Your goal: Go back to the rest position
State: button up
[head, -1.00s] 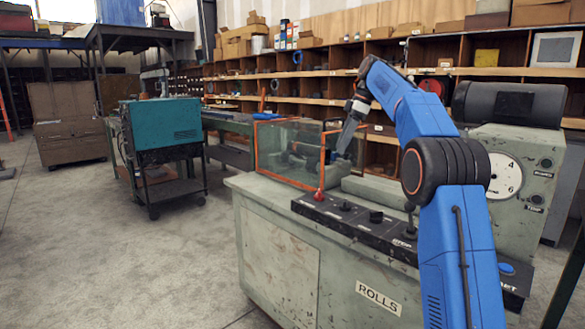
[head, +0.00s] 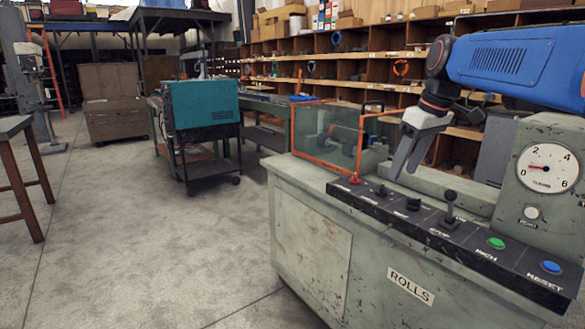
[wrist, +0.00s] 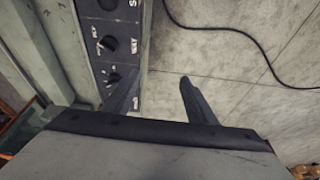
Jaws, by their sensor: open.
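My gripper (head: 413,155) hangs at the end of my blue arm on the right of the head view. Its two grey fingers are apart and point down, with nothing between them. In the picture they are just above the dark control panel (head: 428,225) of the grey-green machine.
The machine marked ROLLS (head: 312,240) has an orange-framed clear guard (head: 328,133), a lever (head: 450,205) and a dial (head: 548,167). A teal box (head: 202,112) stands on a cart (head: 215,165). A wooden table (head: 20,140) is at left. The middle floor is clear.

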jog(key=s+d+f+m+t+h, duration=0.1)
jog(key=s+f+m, duration=0.6)
jog(key=s+f, duration=1.7)
jog(key=s+t+h, duration=0.1)
jog(key=s, duration=0.3)
jog(key=shift+d, duration=0.3)
jog(key=shift+f, duration=0.1)
